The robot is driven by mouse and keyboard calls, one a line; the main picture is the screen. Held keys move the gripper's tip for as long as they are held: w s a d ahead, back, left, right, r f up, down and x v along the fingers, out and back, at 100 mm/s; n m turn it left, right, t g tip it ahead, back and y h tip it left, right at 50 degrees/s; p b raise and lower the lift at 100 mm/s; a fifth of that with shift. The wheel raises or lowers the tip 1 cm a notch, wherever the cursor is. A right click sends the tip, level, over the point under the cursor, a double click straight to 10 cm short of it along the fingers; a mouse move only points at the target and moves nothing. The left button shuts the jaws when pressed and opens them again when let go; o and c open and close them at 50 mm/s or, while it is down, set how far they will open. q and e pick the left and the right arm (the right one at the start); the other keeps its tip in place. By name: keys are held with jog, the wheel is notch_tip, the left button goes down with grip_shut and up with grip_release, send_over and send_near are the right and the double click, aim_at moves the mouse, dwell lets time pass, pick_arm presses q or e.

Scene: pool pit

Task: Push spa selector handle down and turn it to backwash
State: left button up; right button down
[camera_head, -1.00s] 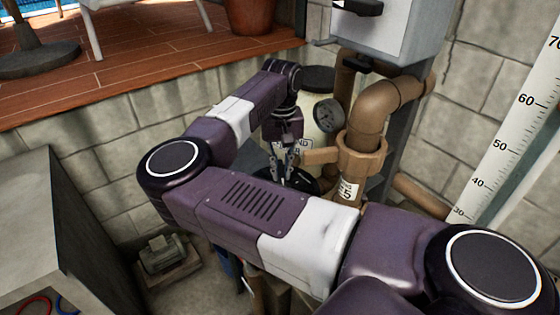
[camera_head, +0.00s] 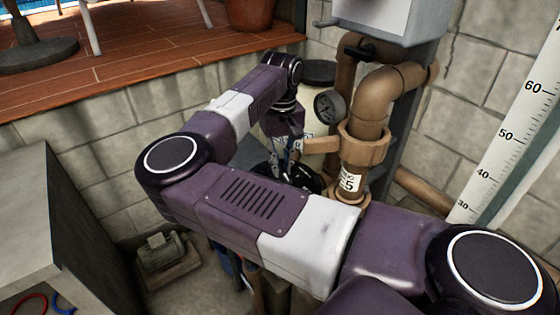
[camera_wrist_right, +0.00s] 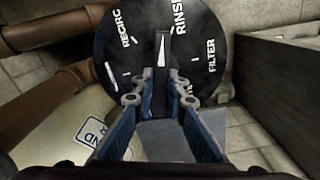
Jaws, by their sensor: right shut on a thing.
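The black round spa selector dial (camera_wrist_right: 203,55) fills the top of the right wrist view, with RECIRC, RINSE and FILTER in white letters; another label is partly hidden behind a finger. Its black handle (camera_wrist_right: 161,52) carries a white pointer that points up, between RECIRC and RINSE and nearer RINSE. My right gripper (camera_wrist_right: 162,78) is shut on the handle, one blue-padded finger on each side. In the head view my right gripper (camera_head: 287,163) reaches down onto the dark dial (camera_head: 304,178), which my arm partly hides. My left gripper is not in view.
Brown pipes (camera_head: 362,115) and a round gauge (camera_head: 329,105) stand right beside my gripper. A cream tank (camera_wrist_right: 55,130) lies below the dial. A pump (camera_head: 165,255) sits on the floor, a grey cabinet (camera_head: 50,225) at left. Block walls close the corner.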

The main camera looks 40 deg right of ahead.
jog(key=n+b, duration=0.1)
jog(key=n, duration=0.3)
jog(key=shift+f+b, duration=0.3)
jog(key=shift+b, duration=0.05)
jog(key=n+b, duration=0.1)
jog(key=n, duration=0.2)
jog(key=shift+n, duration=0.3)
jog(key=shift+s+n+b, duration=0.1)
jog(key=shift+n+b, duration=0.25)
jog(key=shift+n, duration=0.05)
jog(key=shift+r+n, duration=0.15)
jog(key=shift+n, duration=0.25)
jog(key=c, duration=1.8)
grip_release()
jog(key=shift+r, duration=0.1)
